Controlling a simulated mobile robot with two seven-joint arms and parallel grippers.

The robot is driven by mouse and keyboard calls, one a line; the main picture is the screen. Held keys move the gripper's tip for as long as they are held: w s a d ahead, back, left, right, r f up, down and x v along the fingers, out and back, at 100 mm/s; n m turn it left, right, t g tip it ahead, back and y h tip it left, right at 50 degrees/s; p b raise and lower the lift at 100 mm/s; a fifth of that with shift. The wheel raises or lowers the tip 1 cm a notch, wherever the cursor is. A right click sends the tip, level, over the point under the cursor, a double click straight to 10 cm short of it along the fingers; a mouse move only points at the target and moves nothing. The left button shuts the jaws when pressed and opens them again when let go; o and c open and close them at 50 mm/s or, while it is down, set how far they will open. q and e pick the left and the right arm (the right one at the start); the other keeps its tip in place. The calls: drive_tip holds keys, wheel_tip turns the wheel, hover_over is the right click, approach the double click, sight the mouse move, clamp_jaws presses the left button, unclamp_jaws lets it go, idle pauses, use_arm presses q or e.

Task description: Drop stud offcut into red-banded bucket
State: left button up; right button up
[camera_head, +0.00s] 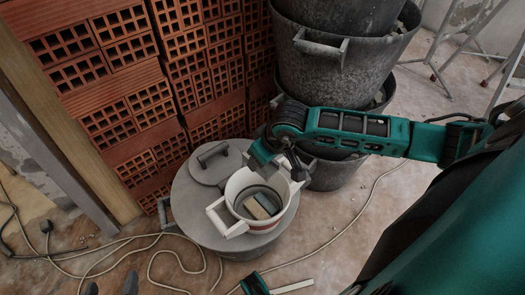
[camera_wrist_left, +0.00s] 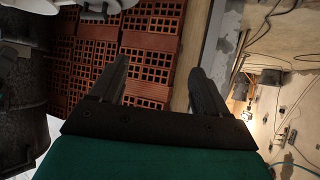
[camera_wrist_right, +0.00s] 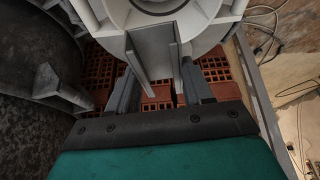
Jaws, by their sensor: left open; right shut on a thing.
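The white red-banded bucket (camera_head: 232,190) stands upright on a round grey lid, with a tan block (camera_head: 257,208) and a grey-blue piece inside. My right gripper (camera_head: 284,163) is at its far rim. It is shut on the stud offcut (camera_wrist_right: 152,50), a grey metal channel, seen between the fingers in the right wrist view. The offcut shows in the head view (camera_head: 262,153) above the bucket's far rim. The bucket's round opening is partly cut off in the right wrist view (camera_wrist_right: 200,20). My left gripper (camera_wrist_left: 158,85) is open and empty; its fingertips show at the head view's bottom edge.
A stack of hollow red bricks (camera_head: 130,110) stands behind and left. Large dark buckets (camera_head: 355,70) are stacked behind my right arm. A small grey lid with a handle (camera_head: 213,162) lies beside the bucket. Cables (camera_head: 165,255) run across the floor at front left.

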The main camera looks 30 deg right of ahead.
drive_tip(key=shift+d+f, duration=0.1)
drive_tip(key=shift+f, duration=0.25)
wheel_tip(320, 180, down, 5)
drive_tip(key=b, duration=0.4)
drive_tip(key=shift+f, duration=0.2)
drive_tip(key=o, duration=0.8)
use_arm(q)
drive_tip(key=shift+w+d+f, duration=0.1)
drive_tip(key=shift+d+f, duration=0.15)
drive_tip(key=shift+f, duration=0.35)
drive_tip(key=shift+w+d+f, duration=0.1)
drive_tip(key=shift+d+f, duration=0.1)
drive_tip(key=shift+f, duration=0.35)
use_arm(e)
drive_tip(key=o, duration=0.3)
drive_tip(key=shift+o, duration=0.2)
use_arm(q)
drive_tip(key=p, duration=0.1)
drive_tip(key=a+r+p, duration=0.1)
drive_tip(key=p, duration=0.1)
drive_tip(key=shift+s+r+p, duration=0.25)
drive_tip(key=shift+r+p, duration=0.05)
use_arm(e)
drive_tip(key=v, duration=1.3)
